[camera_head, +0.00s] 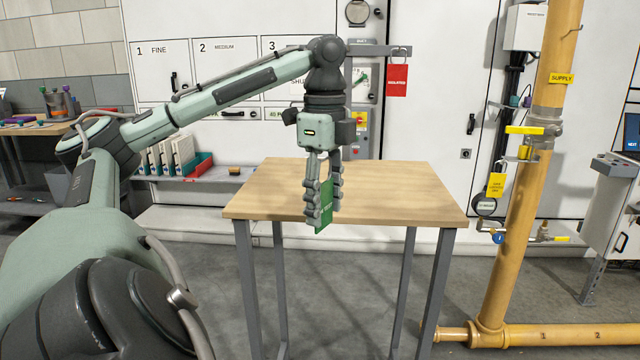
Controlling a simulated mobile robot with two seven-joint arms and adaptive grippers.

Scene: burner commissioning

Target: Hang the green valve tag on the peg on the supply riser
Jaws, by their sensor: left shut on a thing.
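The green valve tag (325,205) is held in my left gripper (323,190), which is shut on it and points down. Tag and gripper are over the wooden table (405,190), at its front half; the tag's lower end hangs below the fingertips. I cannot tell its height above the tabletop. The supply riser (528,205) is a tall yellow pipe at the right with a yellow SUPPLY label (562,78). A thin dark hook-like peg (572,32) sticks out near its top and looks empty. The tag is well left of the riser. My right gripper is not in view.
A yellow valve handle (524,130) and a hanging yellow tag (497,184) stick out left of the riser. A red tag (397,80) hangs from a grey bracket (385,50). A grey console (612,205) stands at the far right. The floor between table and riser is clear.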

